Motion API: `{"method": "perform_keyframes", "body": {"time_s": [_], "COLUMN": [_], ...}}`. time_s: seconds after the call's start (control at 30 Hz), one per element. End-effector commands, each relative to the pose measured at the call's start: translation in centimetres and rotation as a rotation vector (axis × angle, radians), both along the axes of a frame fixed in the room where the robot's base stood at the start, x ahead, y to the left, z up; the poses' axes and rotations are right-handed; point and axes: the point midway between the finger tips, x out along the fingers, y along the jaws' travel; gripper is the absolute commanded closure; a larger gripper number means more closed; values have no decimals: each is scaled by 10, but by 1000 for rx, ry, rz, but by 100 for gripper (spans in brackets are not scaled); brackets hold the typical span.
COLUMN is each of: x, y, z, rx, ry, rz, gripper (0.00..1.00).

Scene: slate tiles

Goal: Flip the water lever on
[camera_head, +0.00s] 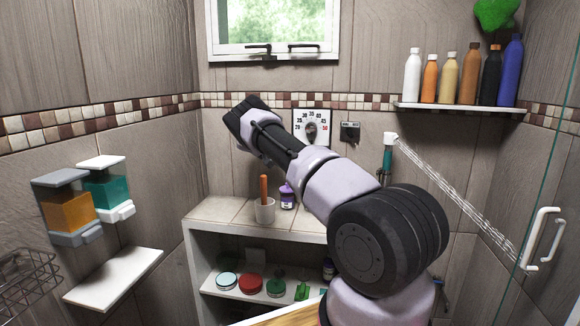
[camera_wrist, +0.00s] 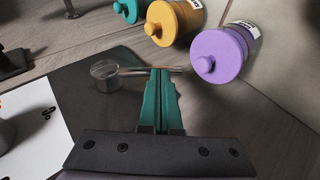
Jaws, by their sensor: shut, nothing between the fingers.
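In the wrist view my gripper (camera_wrist: 160,76) is shut and empty, its two teal fingers pressed together. A silver lever (camera_wrist: 135,71) with a round metal hub (camera_wrist: 105,77) stands out from a dark plate (camera_wrist: 80,115). The lever runs sideways to the right past the fingertips; I cannot tell whether they touch it. In the head view a small dark wall plate (camera_head: 350,131) sits right of the white temperature dial (camera_head: 311,127). I cannot tell if it is the same plate. My arm crosses the middle of the head view, and the fingers do not show there.
Purple (camera_wrist: 225,50), yellow (camera_wrist: 175,22) and teal containers line the wrist view's top. In the head view a counter (camera_head: 220,213) holds a cup (camera_head: 265,211). A bottle shelf (camera_head: 460,108) is at upper right, and a glass door handle (camera_head: 543,238) at far right.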

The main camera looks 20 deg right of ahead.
Motion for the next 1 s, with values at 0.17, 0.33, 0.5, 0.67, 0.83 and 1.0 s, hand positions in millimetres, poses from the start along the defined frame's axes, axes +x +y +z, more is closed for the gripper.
{"method": "perform_keyframes", "body": {"time_s": [0.17,0.33,0.5,0.67,0.83,1.0], "x": [-2,-5,-5,-5,-6,-6], "y": [-4,-7,-8,-8,-9,-9], "z": [-8,-13,-15,-16,-16,-16], "rx": [-73,-69,-67,-67,-67,-66], "ry": [49,48,46,46,47,47], "rz": [-1,-2,-1,-1,-1,-2], "gripper": [100,100,100,100,100,100]}}
